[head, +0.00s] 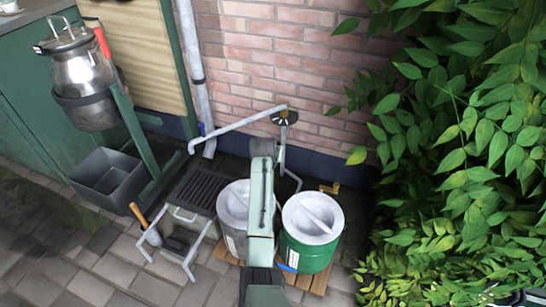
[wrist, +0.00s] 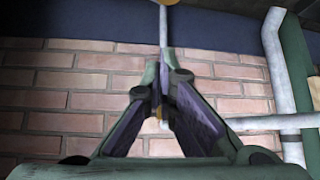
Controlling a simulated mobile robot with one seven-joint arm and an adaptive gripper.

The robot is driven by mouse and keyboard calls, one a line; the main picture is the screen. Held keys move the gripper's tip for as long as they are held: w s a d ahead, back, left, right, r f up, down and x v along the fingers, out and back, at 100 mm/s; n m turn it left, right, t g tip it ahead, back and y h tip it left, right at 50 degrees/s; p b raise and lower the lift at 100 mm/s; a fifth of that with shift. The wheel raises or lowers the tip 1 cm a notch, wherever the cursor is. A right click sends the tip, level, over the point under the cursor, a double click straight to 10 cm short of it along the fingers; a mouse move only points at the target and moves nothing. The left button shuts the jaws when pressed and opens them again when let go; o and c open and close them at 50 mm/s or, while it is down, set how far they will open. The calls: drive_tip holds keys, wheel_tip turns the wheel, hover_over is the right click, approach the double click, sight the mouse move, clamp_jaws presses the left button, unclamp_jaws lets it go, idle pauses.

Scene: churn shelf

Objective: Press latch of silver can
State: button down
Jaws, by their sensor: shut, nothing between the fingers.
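A silver can (head: 83,70) with a lid and a bar handle (head: 60,30) sits at the upper left of the head view. A dark band holds it on a green stand, and it leans a little. Its latch is too small to make out. My gripper (wrist: 161,85) is shut and empty in the wrist view, in front of a brick wall. The silver can is not in the wrist view. My arm rises through the middle of the head view, well to the right of the silver can; the gripper cannot be made out there.
A grey bin (head: 107,178) stands below the silver can. A grey can (head: 234,205), partly behind my arm, and a green can (head: 311,235) stand on a wooden pallet (head: 318,281). A grey drainpipe (head: 192,60) runs down the brick wall (head: 260,60). Leaves (head: 460,140) fill the right.

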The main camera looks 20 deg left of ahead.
drive_tip(key=shift+s+f, duration=0.15)
drive_tip(key=shift+f, duration=0.95)
drive_tip(key=shift+s+f, duration=0.15)
drive_tip(key=shift+f, duration=0.9)
drive_tip(key=shift+s+p, duration=0.1)
drive_tip(key=shift+p, duration=0.3)
